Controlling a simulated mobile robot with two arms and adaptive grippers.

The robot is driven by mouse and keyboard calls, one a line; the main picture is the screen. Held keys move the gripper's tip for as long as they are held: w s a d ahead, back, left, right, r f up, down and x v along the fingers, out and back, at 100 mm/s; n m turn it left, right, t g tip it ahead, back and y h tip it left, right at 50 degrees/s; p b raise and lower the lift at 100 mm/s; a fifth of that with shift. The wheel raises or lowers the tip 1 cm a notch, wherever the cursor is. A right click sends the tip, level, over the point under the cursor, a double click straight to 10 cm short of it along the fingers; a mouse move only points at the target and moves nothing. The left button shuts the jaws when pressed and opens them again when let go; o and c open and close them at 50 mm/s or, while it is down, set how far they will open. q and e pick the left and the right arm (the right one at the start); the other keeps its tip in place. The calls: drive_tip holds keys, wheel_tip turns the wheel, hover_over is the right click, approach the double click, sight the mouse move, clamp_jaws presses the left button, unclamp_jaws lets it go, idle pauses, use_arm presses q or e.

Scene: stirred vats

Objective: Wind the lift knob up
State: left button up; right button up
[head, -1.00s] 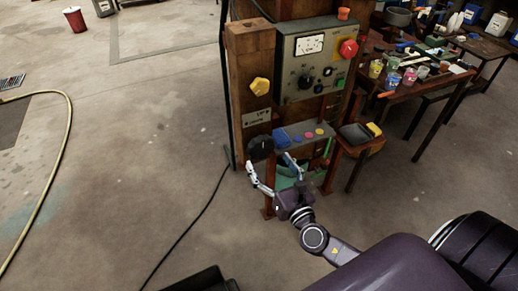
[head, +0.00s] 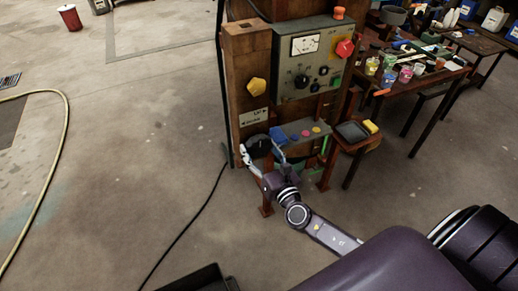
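A black round knob (head: 259,145) sits low on the wooden post, under a small pale plate (head: 254,117) with lettering and arrows too small to read surely. It looks like the lift knob. My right gripper (head: 260,144) reaches up to it from below right. Its two fingers are spread, one along the knob's left side and one along its right side. I cannot tell whether they touch it. The gripper hides the knob's lower part. My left gripper is not in view.
A yellow knob (head: 257,87) is higher on the post. A grey control box (head: 312,62) with a dial, a red knob and an orange button is beside it. A ledge with coloured buttons (head: 305,131) and a small tray (head: 352,132) are close right.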

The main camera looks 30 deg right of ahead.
drive_tip(key=c, duration=0.5)
